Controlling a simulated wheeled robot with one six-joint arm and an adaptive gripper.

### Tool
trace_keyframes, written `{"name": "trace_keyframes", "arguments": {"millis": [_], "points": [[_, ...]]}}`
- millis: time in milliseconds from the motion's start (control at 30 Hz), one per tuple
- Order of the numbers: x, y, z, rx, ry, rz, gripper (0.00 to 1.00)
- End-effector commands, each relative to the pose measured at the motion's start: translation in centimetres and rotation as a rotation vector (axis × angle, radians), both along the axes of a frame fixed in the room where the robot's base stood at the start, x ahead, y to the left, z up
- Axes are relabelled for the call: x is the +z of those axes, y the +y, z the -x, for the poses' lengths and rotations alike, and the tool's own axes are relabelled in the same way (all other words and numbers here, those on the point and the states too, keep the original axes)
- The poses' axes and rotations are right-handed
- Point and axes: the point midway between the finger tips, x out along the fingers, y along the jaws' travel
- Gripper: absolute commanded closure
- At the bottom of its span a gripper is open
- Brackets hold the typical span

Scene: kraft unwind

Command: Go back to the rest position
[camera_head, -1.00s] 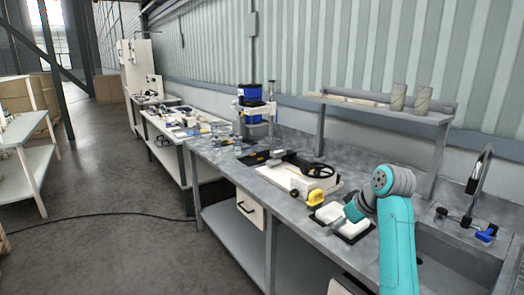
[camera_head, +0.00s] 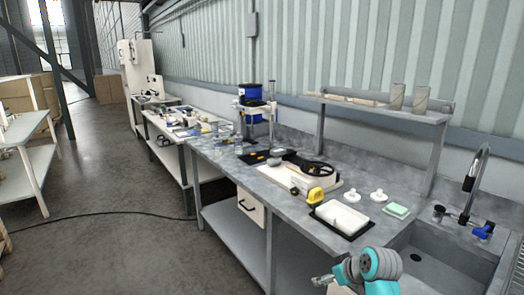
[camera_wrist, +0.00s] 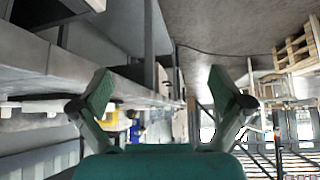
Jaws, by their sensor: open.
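My gripper (camera_wrist: 160,92) is open and empty in the wrist view, its two green fingers spread apart with nothing between them. In the head view my gripper (camera_head: 322,281) is low, in front of the bench's front edge, below the white tray (camera_head: 342,217). It points to the left and is apart from the things on the bench. My teal arm is folded low at the bottom of the picture.
The grey bench (camera_head: 300,222) holds a yellow tape measure (camera_head: 315,196), a black wheel on a pale base (camera_head: 318,172), white round pieces and a green-white sponge (camera_head: 397,211). A sink (camera_head: 440,255) with a tap is at right. The floor (camera_head: 120,245) at left is open, with a cable across it.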

Motion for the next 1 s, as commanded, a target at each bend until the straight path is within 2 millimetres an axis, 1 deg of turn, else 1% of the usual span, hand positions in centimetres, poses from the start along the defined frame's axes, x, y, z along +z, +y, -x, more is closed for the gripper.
{"name": "trace_keyframes", "arguments": {"millis": [33,200,300,367,500,567,700,867,1000], "points": [[-2.3,0.3,1.3,-0.020,-0.004,-0.006,0.00],[-7.5,0.8,4.8,-0.093,-0.046,-0.023,0.00],[-10.3,1.1,7.3,-0.132,-0.070,-0.031,0.00],[-11.7,1.2,8.9,-0.156,-0.085,-0.035,0.00],[-14.6,1.4,12.8,-0.207,-0.123,-0.042,0.00],[-15.7,1.5,14.6,-0.227,-0.138,-0.044,0.00],[-17.6,1.7,19.0,-0.271,-0.176,-0.049,0.00],[-18.9,1.8,24.1,-0.316,-0.225,-0.054,0.00],[-19.2,1.8,28.8,-0.350,-0.267,-0.057,0.00]]}}
